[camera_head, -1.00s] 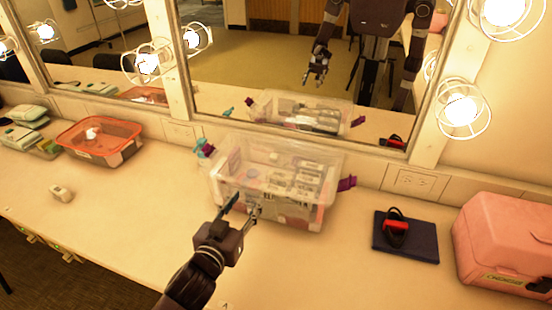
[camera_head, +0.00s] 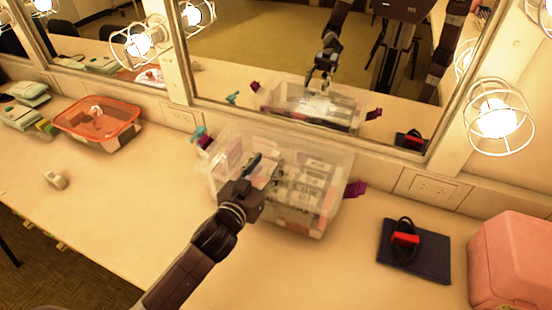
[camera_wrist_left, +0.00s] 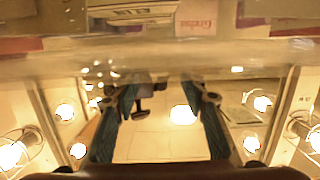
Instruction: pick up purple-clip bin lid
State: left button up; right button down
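The clear bin (camera_head: 322,215) with purple clips stands against the mirror wall, with labelled packs showing inside. Its see-through lid (camera_head: 325,155) is hard to tell from the bin walls. One purple clip (camera_head: 355,188) sticks out at the right, another (camera_head: 204,143) at the left. My left gripper (camera_head: 264,168) is over the bin's front left part, hiding some of it; contact cannot be told. In the left wrist view my left gripper (camera_wrist_left: 160,95) has its fingers apart with nothing between them, and a blurred clear edge (camera_wrist_left: 160,58) crosses near the fingertips. My right gripper is not in view.
An orange-rimmed bin (camera_head: 98,125) stands at the left, near a small white object (camera_head: 56,180). A dark blue folder (camera_head: 415,252) with a red-and-black item (camera_head: 404,238) and a pink case (camera_head: 515,260) are at the right. The mirror (camera_head: 290,60) and caged bulbs stand behind.

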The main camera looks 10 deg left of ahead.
aim_at(274, 157)
pick_arm(q)
jog(key=p+x, duration=0.1)
jog(key=x, duration=0.3)
jog(key=shift+w+d+r, duration=0.1)
jog(key=shift+w+d, duration=0.15)
jog(key=shift+w, duration=0.35)
grip_shut()
